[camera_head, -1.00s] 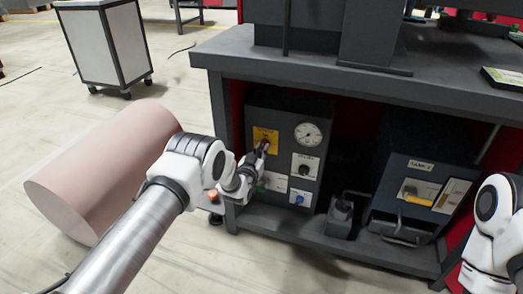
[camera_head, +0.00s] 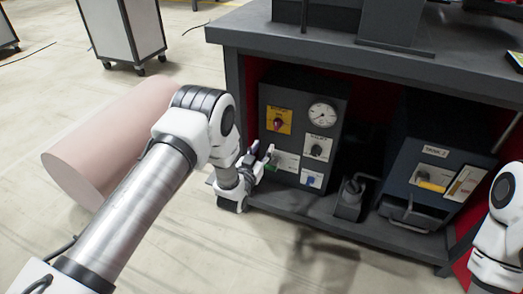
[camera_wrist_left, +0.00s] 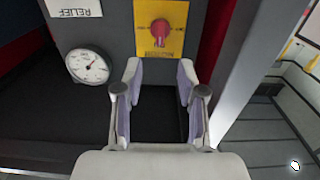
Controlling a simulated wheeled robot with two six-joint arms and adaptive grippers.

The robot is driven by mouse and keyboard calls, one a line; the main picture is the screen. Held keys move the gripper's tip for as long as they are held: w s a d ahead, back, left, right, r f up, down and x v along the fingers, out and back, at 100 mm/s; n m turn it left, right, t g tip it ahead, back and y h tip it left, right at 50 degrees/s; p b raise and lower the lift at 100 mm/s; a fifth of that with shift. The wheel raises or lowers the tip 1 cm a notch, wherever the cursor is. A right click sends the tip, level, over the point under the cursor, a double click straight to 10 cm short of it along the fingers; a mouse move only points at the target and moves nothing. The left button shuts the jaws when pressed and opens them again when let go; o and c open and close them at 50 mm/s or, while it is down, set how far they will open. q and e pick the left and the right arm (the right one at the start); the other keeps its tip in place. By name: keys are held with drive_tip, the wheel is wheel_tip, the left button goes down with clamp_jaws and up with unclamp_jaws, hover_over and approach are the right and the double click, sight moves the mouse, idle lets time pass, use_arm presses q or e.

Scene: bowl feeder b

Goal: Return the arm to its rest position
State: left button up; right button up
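My left arm (camera_head: 140,215) reaches in from the left to the front of a grey control box under the bench. My left gripper (camera_head: 262,157) is in front of the box's lower left part, below the red knob (camera_head: 279,123) on its yellow plate. In the left wrist view the gripper (camera_wrist_left: 161,90) has its two fingers spread with nothing between them. The red knob (camera_wrist_left: 160,30) is beyond the fingertips, apart from them. My right arm (camera_head: 500,225) shows at the right edge; its gripper is out of view.
The grey box has a round gauge (camera_head: 321,114) and more labelled controls. A second box (camera_head: 425,165) stands to its right on the shelf. The dark bench top (camera_head: 300,50) overhangs both. A large pink cylinder (camera_head: 95,150) lies behind my left arm. Open floor lies in front.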

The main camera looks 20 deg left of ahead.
use_arm(q)
drive_tip(key=shift+s, duration=0.35)
drive_tip(key=s+f+g, duration=0.5)
drive_tip(key=s+f, duration=0.2)
drive_tip(key=s, duration=0.3)
drive_tip(key=s+f+g, duration=0.4)
drive_tip(key=s+f, duration=0.3)
drive_tip(key=s, duration=0.3)
drive_tip(key=s+f+g, duration=0.2)
drive_tip(key=s+g, duration=0.7)
drive_tip(key=s, duration=1.5)
wheel_tip(320, 180, up, 38)
drive_tip(key=p, duration=3.8)
drive_tip(key=shift+w+a+f+n+y, duration=0.15)
drive_tip(key=shift+a+n+y, duration=0.15)
drive_tip(key=shift+n, duration=0.1)
